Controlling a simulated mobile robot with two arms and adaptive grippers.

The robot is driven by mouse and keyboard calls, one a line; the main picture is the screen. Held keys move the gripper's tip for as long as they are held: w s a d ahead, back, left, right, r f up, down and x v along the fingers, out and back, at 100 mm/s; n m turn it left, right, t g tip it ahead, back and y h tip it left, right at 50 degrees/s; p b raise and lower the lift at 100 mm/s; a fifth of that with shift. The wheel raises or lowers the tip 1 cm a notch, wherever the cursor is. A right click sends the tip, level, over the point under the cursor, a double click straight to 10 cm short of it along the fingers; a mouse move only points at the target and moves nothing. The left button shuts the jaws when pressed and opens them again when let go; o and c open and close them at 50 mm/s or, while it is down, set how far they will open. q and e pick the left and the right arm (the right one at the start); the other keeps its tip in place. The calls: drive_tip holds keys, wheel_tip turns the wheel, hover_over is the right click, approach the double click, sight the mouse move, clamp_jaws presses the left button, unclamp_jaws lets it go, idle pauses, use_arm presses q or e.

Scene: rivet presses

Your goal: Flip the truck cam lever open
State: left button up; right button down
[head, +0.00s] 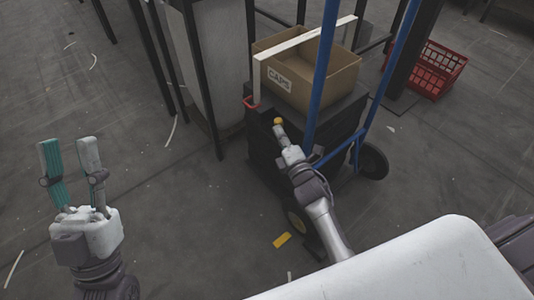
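A hand truck with a blue frame (322,75) carries a dark case (345,113) and, on top, an open cardboard box marked CAPS (322,88). A white strap (310,37) runs over the box and down its left side. A small red lever (251,102) sits at the strap's lower end and juts left. My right gripper (279,128) is just below and right of the red lever, apart from it, beside a small orange-yellow spot (278,121). Its fingers are seen end-on.
A red basket (436,69) lies on the floor at the upper right. A dark-framed rack with a grey panel (217,65) stands left of the truck. A yellow piece (282,240) is low near the truck's wheel.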

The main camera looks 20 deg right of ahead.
use_arm(q)
drive_tip(key=shift+w+d+f+g+y+p, duration=0.2)
drive_tip(key=shift+w+f+g+y+p, duration=0.4)
drive_tip(key=shift+w+f+g, duration=1.25)
use_arm(e)
drive_tip(key=shift+w+d+r, duration=0.2)
drive_tip(key=shift+d+r, duration=0.05)
drive_tip(key=shift+d, duration=0.25)
use_arm(q)
drive_tip(key=shift+w+f, duration=0.15)
